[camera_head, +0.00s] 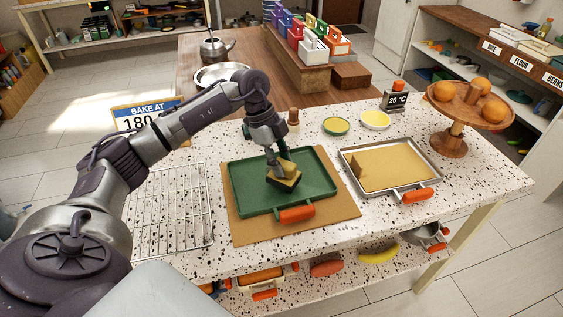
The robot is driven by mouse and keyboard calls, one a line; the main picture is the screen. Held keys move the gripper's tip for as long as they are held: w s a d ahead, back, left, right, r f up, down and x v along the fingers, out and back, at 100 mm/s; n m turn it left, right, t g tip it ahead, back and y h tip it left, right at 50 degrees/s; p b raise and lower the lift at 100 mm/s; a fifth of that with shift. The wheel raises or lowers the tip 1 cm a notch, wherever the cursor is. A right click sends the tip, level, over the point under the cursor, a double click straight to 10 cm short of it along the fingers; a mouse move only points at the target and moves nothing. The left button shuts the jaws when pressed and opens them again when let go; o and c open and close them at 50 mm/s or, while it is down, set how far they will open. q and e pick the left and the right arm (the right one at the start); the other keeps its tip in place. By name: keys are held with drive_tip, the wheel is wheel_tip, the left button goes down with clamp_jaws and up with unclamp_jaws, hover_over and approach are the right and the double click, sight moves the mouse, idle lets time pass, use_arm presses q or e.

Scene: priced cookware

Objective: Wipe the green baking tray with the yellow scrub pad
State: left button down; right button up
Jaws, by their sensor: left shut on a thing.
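The green baking tray (240,197) lies on a brown board (258,231) on the speckled counter, with an orange grip on its front edge. My left gripper (279,167) points down over the middle of the tray and is shut on the yellow scrub pad (289,171). The pad has a dark underside and is slightly tilted. It is at or just above the tray's floor; I cannot tell if it touches. The gripper's fingers are partly hidden by the pad. My right gripper is not in view.
A wire rack (172,225) lies left of the tray. A metal tray with a tan inside (388,168) lies to the right. A wooden fruit stand (452,144) stands at the far right.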

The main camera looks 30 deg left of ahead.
use_arm(q)
drive_tip(key=shift+f+b, duration=0.35)
drive_tip(key=shift+f, duration=0.6)
